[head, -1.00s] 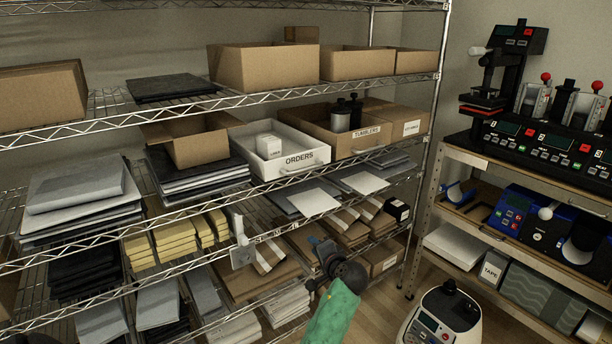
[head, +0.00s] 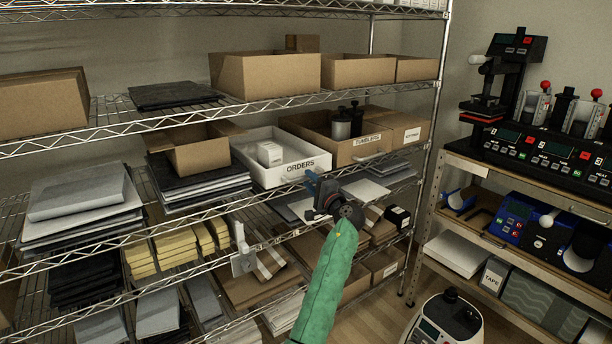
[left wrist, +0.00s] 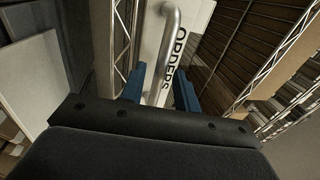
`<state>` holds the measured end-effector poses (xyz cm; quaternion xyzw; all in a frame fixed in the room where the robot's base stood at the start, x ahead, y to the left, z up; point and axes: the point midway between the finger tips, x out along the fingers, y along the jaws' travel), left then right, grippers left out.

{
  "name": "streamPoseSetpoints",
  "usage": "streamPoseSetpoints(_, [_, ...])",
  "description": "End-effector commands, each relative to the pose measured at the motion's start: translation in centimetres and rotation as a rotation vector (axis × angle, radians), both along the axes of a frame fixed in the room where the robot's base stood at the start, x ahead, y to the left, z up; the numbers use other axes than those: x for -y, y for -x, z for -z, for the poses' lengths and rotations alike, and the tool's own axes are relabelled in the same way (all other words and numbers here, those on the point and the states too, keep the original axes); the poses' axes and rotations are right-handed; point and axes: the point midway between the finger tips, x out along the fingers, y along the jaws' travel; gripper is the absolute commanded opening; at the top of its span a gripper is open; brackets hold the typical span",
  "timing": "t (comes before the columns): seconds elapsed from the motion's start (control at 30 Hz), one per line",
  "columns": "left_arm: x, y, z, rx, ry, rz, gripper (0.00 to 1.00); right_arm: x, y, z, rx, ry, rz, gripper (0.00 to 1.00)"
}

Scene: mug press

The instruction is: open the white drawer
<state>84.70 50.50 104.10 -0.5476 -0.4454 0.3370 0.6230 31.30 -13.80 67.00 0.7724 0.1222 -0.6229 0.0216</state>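The white drawer (head: 268,177), labelled ORDERS, sits on the middle wire shelf with a small white box inside. Its metal handle (left wrist: 170,45) shows in the left wrist view, in front of the label. My left gripper (head: 312,182), on the green-sleeved arm, is at the drawer's front, near the handle. In the left wrist view its two blue fingers (left wrist: 160,90) are apart, one on each side of the handle's lower end. I cannot tell whether they touch it. The gripper hides part of the handle in the head view. My right gripper is not in view.
A cardboard box labelled TUMBLERS (head: 365,151) stands right beside the drawer. An open carton (head: 200,155) on dark stacks is at its left. The shelf's wire edge (head: 270,240) runs below. A bench with presses (head: 530,150) stands at the right.

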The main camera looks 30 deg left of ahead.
Motion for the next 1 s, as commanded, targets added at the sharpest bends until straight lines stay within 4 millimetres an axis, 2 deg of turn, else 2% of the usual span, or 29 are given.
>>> streamPoseSetpoints(0.23, [-2.2, -0.9, -0.5, 0.001, 0.0, 0.0, 0.31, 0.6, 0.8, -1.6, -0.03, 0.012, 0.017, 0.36])
streamPoseSetpoints(0.57, [-2.5, -1.1, -0.5, 0.001, 0.002, 0.001, 0.31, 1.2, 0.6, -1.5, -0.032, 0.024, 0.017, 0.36])
streamPoseSetpoints(0.73, [-2.5, -1.1, -0.5, 0.0, 0.001, 0.001, 0.02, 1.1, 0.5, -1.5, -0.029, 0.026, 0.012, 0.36])
streamPoseSetpoints(1.0, [-2.4, -1.0, -0.4, 0.0, 0.002, 0.001, 0.0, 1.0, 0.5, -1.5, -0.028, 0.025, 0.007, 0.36])
